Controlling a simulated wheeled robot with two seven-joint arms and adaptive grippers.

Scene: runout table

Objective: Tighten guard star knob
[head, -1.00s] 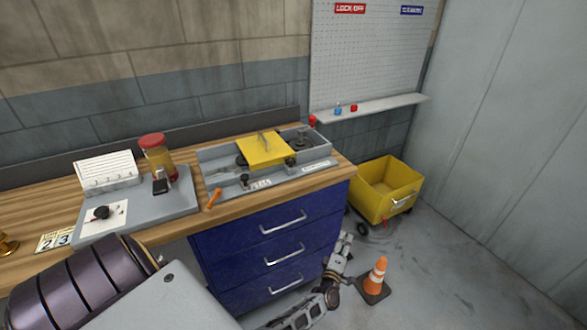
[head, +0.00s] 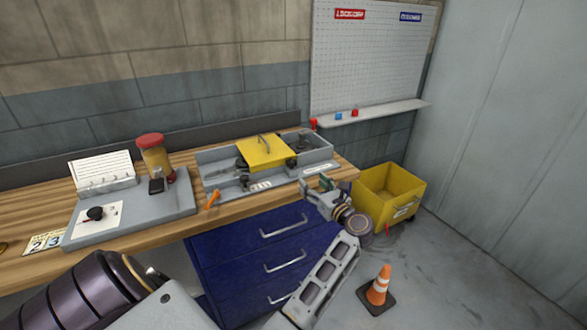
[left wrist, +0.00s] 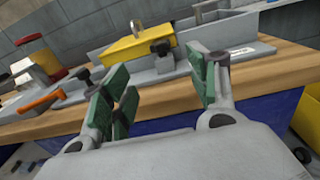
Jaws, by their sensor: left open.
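The yellow guard (head: 263,151) sits over the grey machine tray (head: 222,190) on the bench. A black knob (head: 291,162) is at the guard's front right corner. In the left wrist view this knob (left wrist: 161,48) stands in front of the yellow guard (left wrist: 138,48), ahead of the fingers; its lobes are too small to make out. My left gripper (head: 320,187) is at the bench's front right edge, apart from the knob. In the left wrist view its green-padded fingers (left wrist: 162,88) are spread with nothing between them. My right gripper is not in view.
An orange handle (head: 212,199) projects at the tray's front left. A yellow bin (head: 388,196) and an orange cone (head: 379,287) stand on the floor at right.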

